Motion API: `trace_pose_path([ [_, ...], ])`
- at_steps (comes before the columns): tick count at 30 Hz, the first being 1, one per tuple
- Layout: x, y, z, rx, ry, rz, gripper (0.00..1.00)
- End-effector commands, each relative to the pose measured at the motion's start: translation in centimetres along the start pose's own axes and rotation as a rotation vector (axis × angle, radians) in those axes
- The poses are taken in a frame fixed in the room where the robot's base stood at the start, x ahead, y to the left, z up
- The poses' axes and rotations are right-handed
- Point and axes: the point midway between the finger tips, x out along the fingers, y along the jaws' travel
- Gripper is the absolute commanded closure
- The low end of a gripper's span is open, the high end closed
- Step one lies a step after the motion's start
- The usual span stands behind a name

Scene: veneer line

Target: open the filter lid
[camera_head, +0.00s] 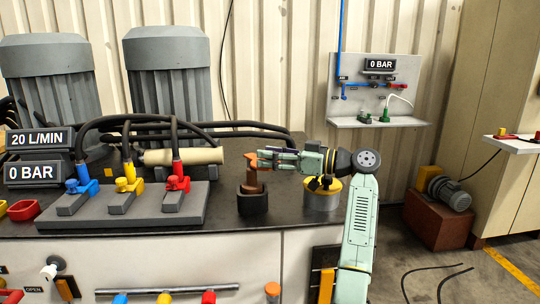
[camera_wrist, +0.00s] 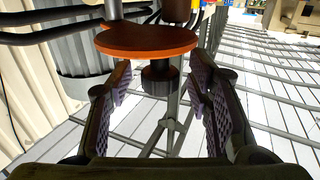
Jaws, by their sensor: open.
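My gripper (camera_head: 272,160) reaches left above the dark table. Its fingers are open and empty in the wrist view (camera_wrist: 160,100). Ahead of the fingers is an orange-brown disc (camera_wrist: 147,40) with a dark knob-like part (camera_wrist: 159,78) under it, apart from the pads. In the head view an orange-brown piece (camera_head: 253,175) stands in a black cup (camera_head: 252,201), right by the fingertips; contact cannot be told. A metal can (camera_head: 321,201) with a yellow top (camera_head: 334,186) stands below my wrist. Which of these is the filter lid is not marked.
Left of the cup is a grey block (camera_head: 130,212) with blue, yellow and red valves and black hoses. A cream cylinder (camera_head: 182,156) lies behind it. Two grey motors (camera_head: 170,75) stand at the back. Handles line the cabinet front (camera_head: 215,265).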

Motion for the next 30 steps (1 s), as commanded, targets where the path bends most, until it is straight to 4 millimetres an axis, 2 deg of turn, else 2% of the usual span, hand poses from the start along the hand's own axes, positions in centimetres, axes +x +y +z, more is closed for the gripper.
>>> trace_pose_path([
  [5, -3.0, 0.1, -0.1, 0.000, 0.002, 0.004, 0.54],
  [12, -8.2, 0.1, -0.1, -0.001, 0.001, 0.004, 0.54],
  [16, -10.2, 0.1, 0.0, 0.000, 0.001, 0.003, 0.54],
  [21, -11.4, 0.0, 0.0, 0.000, 0.001, 0.001, 0.54],
  [30, -11.6, 0.0, 0.0, 0.000, 0.000, 0.001, 0.54],
])
